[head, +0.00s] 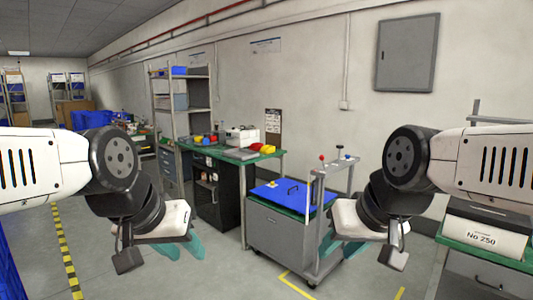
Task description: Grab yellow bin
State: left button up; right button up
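A small yellow bin (269,149) sits at the right end of the green-topped workbench (284,153) against the wall, away from both grippers. My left gripper (182,249) hangs in front of the bench at lower left, its teal fingers apart with nothing between them. My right gripper (340,246) hangs in front of the cart, its teal fingers also apart and empty. The wrists partly hide the gripper bodies.
A grey cart (277,231) with a blue top stands between my grippers and the bench's right end. A white device (242,137) and red bins are on the bench. A shelf rack (180,112) stands behind. A box labelled No 250 (484,239) is at right.

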aim_at(266, 149)
jog(key=i+u, duration=0.1)
jog(key=i, duration=0.85)
jog(key=i+l+u, duration=0.1)
jog(key=i, duration=0.8)
jog(key=i+j+u, duration=0.1)
jog(key=i+u, duration=0.2)
jog(key=i, duration=0.35)
jog(key=i+u, duration=0.25)
jog(key=i, duration=0.45)
jog(key=i+l+u, duration=0.3)
jog(key=i, duration=0.35)
jog(key=i+z, duration=0.15)
jog(key=i, duration=0.25)
jog(key=i+j+z, duration=0.15)
jog(key=i, duration=0.3)
jog(key=i+l+z, duration=0.1)
jog(key=i+z, duration=0.4)
jog(key=z, duration=0.2)
jog(key=i+z, duration=0.35)
jog(key=i+l+u, duration=0.05)
